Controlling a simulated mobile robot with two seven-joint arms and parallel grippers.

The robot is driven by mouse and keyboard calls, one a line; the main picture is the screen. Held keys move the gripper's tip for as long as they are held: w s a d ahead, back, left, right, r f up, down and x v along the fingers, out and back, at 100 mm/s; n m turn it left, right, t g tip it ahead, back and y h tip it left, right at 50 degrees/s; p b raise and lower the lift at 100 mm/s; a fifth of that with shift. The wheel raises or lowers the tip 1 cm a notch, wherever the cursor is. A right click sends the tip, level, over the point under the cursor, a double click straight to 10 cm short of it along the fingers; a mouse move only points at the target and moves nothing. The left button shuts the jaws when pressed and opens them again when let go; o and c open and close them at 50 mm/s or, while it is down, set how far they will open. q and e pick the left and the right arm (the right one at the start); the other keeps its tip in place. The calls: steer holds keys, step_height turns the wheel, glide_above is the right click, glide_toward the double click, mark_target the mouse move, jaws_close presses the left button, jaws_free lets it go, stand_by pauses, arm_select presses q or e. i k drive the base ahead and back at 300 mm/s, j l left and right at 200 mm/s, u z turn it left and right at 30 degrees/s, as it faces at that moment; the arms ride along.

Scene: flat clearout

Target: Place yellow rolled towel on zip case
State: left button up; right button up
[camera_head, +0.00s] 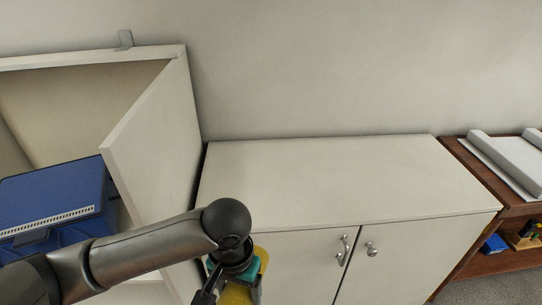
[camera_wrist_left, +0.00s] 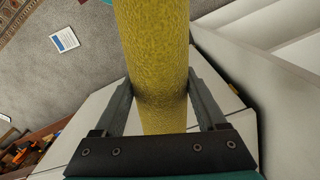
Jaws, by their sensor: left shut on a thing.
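The yellow rolled towel (camera_wrist_left: 152,50) is clamped between the two fingers of my left gripper (camera_wrist_left: 160,90) in the left wrist view. In the head view a part of the towel (camera_head: 236,294) shows below my left wrist at the bottom, in front of the low cabinet. My left gripper (camera_head: 226,279) is mostly hidden there by my own arm. No thing in view is clearly the zip case. My right gripper is not in view.
The low white cabinet (camera_head: 330,175) has a bare top and two closed doors. At left, an open white cupboard (camera_head: 160,120) holds a blue box (camera_head: 50,200) with a pale strip. A wooden shelf (camera_head: 480,183) stands at right. A card (camera_wrist_left: 64,40) lies on the carpet.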

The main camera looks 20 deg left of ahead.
mark_target(49, 186)
steer(key=k+j, duration=0.15)
steer(key=j, duration=0.25)
steer(key=k+j, duration=0.1)
steer(key=j, duration=0.3)
steer(key=k+j, duration=0.15)
steer(key=j, duration=0.25)
steer(key=k+j, duration=0.15)
steer(key=j, duration=0.25)
steer(key=k+j+z, duration=0.1)
steer(key=j, duration=0.3)
steer(key=k+j, duration=0.2)
steer(key=j, duration=0.2)
steer(key=k+j, duration=0.15)
steer(key=j, duration=0.2)
steer(key=k+j, duration=0.15)
steer(key=j, duration=0.25)
